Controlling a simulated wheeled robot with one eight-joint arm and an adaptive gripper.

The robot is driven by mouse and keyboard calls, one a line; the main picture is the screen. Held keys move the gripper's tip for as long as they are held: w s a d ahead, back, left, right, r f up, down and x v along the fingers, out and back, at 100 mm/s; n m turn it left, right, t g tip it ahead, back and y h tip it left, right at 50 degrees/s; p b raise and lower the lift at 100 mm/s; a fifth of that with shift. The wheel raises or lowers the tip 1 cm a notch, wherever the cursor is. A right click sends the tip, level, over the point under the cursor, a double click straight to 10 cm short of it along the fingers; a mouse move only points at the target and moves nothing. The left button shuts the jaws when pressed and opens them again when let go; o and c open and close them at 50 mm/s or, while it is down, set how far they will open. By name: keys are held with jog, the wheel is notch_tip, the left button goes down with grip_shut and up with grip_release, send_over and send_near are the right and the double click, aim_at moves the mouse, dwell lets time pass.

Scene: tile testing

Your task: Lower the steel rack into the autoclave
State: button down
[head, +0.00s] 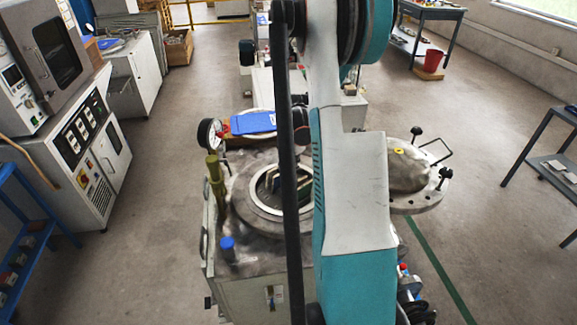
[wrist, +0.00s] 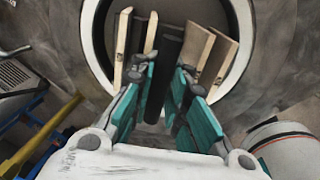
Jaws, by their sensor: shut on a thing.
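The autoclave (head: 245,195) stands in the middle of the head view, with its round mouth open on top. Its lid (head: 412,182) is swung out to the right. In the wrist view the pale rim (wrist: 92,45) surrounds the mouth. My gripper (wrist: 167,72) is shut on the dark upright middle part of the steel rack (wrist: 167,55), with a teal finger on each side. Several beige tiles (wrist: 215,55) stand in the rack on both sides, within the mouth's outline. My arm hides the gripper and part of the mouth in the head view. The rack's underside and depth are hidden.
A pressure gauge (head: 209,134), a brass-coloured valve (head: 215,180) and a blue cap (head: 227,246) stick up left of the mouth. A blue folder (head: 254,122) lies behind it. Lid knobs rise at right.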

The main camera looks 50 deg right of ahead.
jog(key=shift+f+b, duration=1.9)
jog(key=shift+f, duration=0.7)
jog(key=shift+f+b, duration=1.85)
jog(key=shift+f, duration=3.8)
jog(key=c, duration=1.5)
grip_release()
